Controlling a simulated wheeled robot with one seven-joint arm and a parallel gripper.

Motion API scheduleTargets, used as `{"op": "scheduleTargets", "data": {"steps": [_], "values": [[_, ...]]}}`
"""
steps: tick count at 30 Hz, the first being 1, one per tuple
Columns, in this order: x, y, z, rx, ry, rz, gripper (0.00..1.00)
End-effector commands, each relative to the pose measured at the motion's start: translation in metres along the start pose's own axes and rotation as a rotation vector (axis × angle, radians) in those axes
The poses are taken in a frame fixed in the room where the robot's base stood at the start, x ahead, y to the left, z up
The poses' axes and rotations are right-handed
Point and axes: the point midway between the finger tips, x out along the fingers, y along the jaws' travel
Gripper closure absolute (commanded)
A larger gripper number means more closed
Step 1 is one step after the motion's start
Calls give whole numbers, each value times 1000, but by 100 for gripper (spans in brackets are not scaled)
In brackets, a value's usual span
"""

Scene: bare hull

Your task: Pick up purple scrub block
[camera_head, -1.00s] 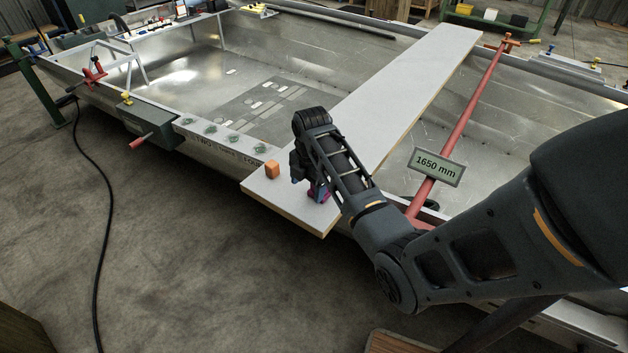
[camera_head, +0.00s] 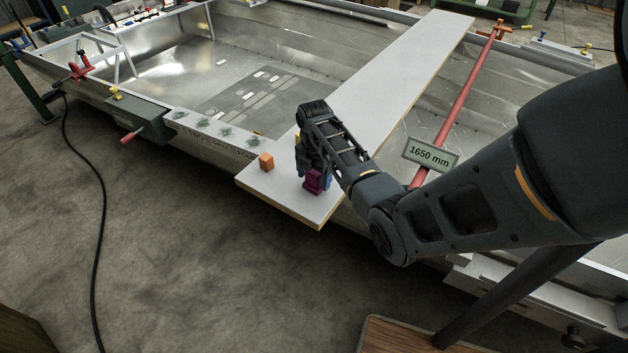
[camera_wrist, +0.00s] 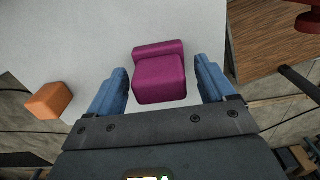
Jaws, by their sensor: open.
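The purple scrub block (camera_head: 313,182) stands on the near end of the pale plank. In the wrist view the purple block (camera_wrist: 160,80) lies between the two blue fingers, with a visible gap on each side. My gripper (camera_wrist: 163,85) is open, its fingertips pointing down around the block's sides. In the head view my gripper (camera_head: 313,172) is at the block and partly hidden by my own arm.
An orange block (camera_head: 266,161) sits on the plank (camera_head: 285,200), left of the purple one. The plank lies across the metal hull (camera_head: 170,75). The plank's near edge is close to the blocks.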

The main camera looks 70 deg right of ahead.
Motion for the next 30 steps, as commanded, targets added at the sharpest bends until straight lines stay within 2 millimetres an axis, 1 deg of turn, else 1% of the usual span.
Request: {"op": "scheduleTargets", "data": {"steps": [7, 8, 25, 30], "values": [[2, 0, 0, 0, -1, 1, 17], [2, 0, 0, 0, -1, 1, 19], [2, 0, 0, 0, -1, 1, 74], [2, 0, 0, 0, -1, 1, 74]]}}
